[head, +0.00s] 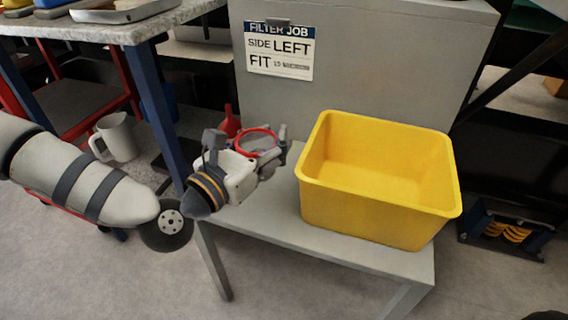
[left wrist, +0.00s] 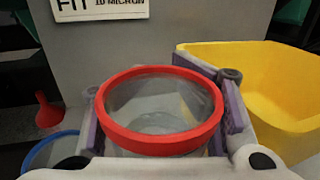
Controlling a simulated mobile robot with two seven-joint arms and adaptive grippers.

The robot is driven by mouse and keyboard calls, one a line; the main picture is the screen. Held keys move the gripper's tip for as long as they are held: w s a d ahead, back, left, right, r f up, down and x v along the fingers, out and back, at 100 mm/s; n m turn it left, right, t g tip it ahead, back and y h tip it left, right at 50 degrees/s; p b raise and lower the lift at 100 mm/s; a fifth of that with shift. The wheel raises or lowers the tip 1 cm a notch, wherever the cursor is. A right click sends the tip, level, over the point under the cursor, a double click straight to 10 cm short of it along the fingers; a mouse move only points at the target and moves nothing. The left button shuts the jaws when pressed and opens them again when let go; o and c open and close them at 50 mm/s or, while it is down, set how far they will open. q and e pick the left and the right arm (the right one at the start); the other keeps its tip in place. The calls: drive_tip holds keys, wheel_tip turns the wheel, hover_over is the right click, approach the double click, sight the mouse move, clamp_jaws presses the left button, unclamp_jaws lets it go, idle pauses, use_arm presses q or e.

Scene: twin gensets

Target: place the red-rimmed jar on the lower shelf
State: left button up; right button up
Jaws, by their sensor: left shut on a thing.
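The red-rimmed jar (head: 257,142) is clear with a thick red ring around its open top. My left gripper (head: 258,160) is shut on it, with one finger on each side, and holds it roughly upright. In the left wrist view the jar (left wrist: 162,142) sits between the purple-grey finger pads and looks empty. The jar is over or near the left end of a low grey shelf (head: 270,213); its base is hidden, so I cannot tell whether it touches. My right gripper is not in view.
A yellow bin (head: 380,205) fills the right of the grey shelf. A grey panel with a "FILTER JOB" sign (head: 280,50) rises behind it. A red funnel (head: 231,122) is behind the gripper. A white jug (head: 116,137) and a workbench (head: 130,30) are at left.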

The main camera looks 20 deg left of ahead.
use_arm(q)
drive_tip(key=w+f, duration=0.1)
drive_tip(key=w+f+b, duration=0.1)
drive_tip(key=f, duration=0.1)
drive_tip(key=w+f, duration=0.1)
drive_tip(key=f, duration=0.1)
drive_tip(key=shift+w+d+b, duration=0.2)
drive_tip(key=shift+w+b, duration=0.1)
drive_tip(key=shift+w+f+b, duration=0.2)
drive_tip(key=shift+f+b, duration=0.55)
drive_tip(key=shift+f, duration=1.15)
drive_tip(key=o, duration=1.3)
drive_tip(key=shift+r, duration=0.1)
drive_tip(key=shift+c, duration=0.2)
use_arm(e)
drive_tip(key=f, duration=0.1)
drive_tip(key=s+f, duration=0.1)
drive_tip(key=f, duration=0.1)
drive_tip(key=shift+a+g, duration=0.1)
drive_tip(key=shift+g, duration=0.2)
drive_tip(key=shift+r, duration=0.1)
